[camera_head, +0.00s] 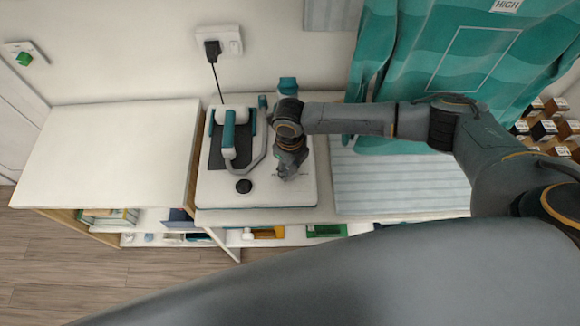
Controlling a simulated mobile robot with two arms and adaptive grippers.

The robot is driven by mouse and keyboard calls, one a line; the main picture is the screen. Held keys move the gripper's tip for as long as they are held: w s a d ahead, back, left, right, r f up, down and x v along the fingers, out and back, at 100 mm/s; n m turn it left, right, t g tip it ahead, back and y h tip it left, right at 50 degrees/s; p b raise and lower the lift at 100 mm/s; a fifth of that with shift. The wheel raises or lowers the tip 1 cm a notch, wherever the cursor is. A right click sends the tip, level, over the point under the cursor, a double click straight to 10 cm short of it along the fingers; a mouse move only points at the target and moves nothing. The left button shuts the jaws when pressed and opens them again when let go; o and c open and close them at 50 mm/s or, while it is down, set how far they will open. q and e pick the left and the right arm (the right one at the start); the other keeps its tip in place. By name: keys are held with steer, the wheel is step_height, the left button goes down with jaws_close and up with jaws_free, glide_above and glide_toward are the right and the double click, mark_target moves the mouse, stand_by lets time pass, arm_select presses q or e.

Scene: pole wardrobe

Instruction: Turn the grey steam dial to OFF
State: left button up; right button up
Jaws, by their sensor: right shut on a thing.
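The white steam station (222,196) stands on the cabinet top, with a teal and white iron (229,140) resting on its dark plate. My right gripper (287,176) points down over the right part of the station's top. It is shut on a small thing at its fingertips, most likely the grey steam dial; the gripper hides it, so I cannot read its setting. A separate dark round knob (244,186) sits to the left of the gripper on the station's front part. My left gripper is not in view.
A plugged-in black cord (215,78) runs down behind the iron. A pale striped board (400,184) lies to the right, below teal hanging fabric (455,55). The white cabinet top (115,150) at left is clear. Shelves below hold several books.

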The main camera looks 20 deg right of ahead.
steer(key=shift+f+n+b, duration=0.2)
steer(key=shift+n+b, duration=0.35)
steer(key=shift+n, duration=0.35)
steer(key=n+b, duration=0.2)
steer(key=b, duration=0.2)
steer(key=shift+f+n, duration=0.1)
steer(key=shift+n, duration=0.2)
steer(key=shift+r+n+b, duration=0.2)
steer(key=shift+n+b, duration=0.4)
steer(key=shift+b, duration=0.4)
steer(key=shift+o, duration=0.2)
steer(key=shift+s, duration=0.1)
steer(key=shift+c, duration=0.2)
steer(key=o, duration=1.2)
steer(key=shift+r, duration=0.1)
